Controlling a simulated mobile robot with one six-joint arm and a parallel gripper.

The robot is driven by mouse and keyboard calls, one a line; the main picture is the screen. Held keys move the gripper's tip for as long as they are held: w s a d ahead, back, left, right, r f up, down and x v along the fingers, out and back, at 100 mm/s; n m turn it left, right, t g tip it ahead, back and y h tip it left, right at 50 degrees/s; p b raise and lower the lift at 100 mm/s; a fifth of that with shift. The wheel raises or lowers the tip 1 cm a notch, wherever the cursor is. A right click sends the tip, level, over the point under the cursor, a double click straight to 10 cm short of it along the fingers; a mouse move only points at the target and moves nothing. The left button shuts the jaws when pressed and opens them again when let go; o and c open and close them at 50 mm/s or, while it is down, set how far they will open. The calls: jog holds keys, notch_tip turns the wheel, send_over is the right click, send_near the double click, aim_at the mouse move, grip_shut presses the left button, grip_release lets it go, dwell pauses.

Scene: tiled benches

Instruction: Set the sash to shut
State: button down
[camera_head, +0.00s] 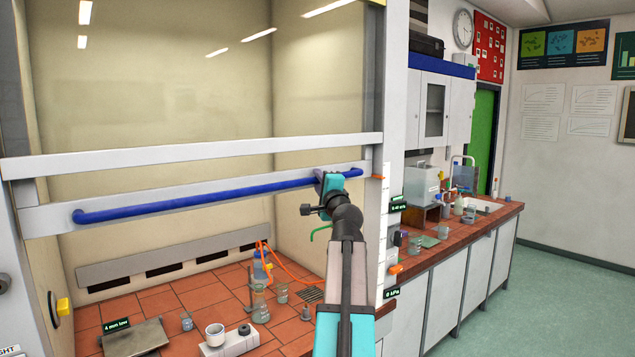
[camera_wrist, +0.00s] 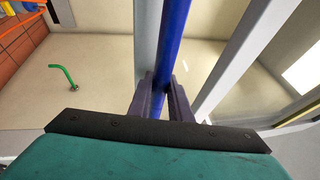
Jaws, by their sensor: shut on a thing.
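The fume hood sash (camera_head: 200,152) is a clear pane with a pale grey bottom frame, raised partway, with an open gap between it and the tiled hood floor. A long blue bar handle (camera_head: 215,195) runs along its lower rail. My gripper (camera_head: 325,184) is at the right end of this handle. In the wrist view the blue handle (camera_wrist: 173,45) passes between the two dark fingers of my gripper (camera_wrist: 163,100), which are shut on it. The fingers hide a short part of the handle.
Inside the hood stand a bottle (camera_head: 261,265), a flask (camera_head: 260,305), a white cup on a grey device (camera_head: 230,341) and a flat plate (camera_head: 134,337). Orange tubing and a green tap (camera_head: 320,231) are behind. A tiled side bench (camera_head: 450,243) runs along the right, with open floor (camera_head: 560,300) beside it.

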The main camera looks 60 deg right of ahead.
notch_tip(320, 180, down, 55)
jog(key=b, duration=4.7)
jog(key=shift+d+f+b, duration=0.1)
jog(key=shift+b, duration=0.25)
jog(key=c, duration=1.7)
grip_release()
jog(key=shift+f, duration=0.15)
jog(key=shift+o, duration=0.3)
